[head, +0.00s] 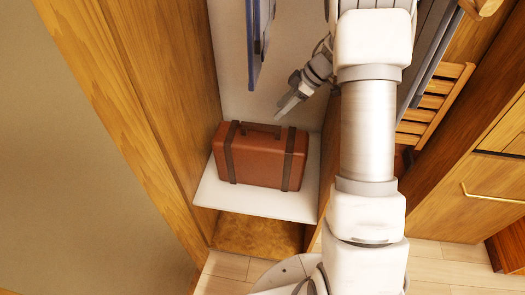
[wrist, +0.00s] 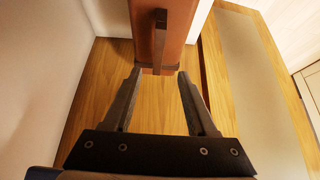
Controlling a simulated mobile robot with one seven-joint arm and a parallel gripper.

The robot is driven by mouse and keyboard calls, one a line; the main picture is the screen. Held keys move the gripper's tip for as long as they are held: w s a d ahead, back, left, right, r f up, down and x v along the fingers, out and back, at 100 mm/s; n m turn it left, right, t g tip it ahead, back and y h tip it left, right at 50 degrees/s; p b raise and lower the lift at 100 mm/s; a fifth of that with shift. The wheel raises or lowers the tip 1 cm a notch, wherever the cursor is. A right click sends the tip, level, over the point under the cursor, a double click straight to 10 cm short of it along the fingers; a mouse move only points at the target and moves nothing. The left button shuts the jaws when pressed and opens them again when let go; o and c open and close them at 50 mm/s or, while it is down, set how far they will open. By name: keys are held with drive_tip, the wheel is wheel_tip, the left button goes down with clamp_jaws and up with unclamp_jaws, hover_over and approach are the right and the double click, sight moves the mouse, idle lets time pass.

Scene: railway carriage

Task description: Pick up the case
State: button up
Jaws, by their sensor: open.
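The case (head: 258,158) is brown with two dark straps and a dark handle on top. It stands upright on a white shelf (head: 255,204) inside a wooden cabinet. My gripper (head: 281,116) is above the case, near the right end of its handle, and seems apart from it. In the wrist view the case (wrist: 172,22) shows at the top with its handle (wrist: 159,40).
A wooden side panel (head: 170,80) rises left of the case. A blue flat item (head: 258,38) hangs above it. A slatted wooden rack (head: 437,100) and a cabinet with a brass handle (head: 492,195) are at the right. Floor (head: 450,270) shows at the lower right.

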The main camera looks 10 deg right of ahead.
sight(262, 125)
drive_tip(key=shift+w+f, duration=0.1)
drive_tip(key=shift+w, duration=0.05)
drive_tip(key=b+x, duration=0.3)
drive_tip(key=x, duration=0.8)
drive_tip(key=shift+w+a+f, duration=0.15)
drive_tip(key=shift+f, duration=0.2)
clamp_jaws()
idle(0.8)
drive_tip(key=shift+r, duration=0.2)
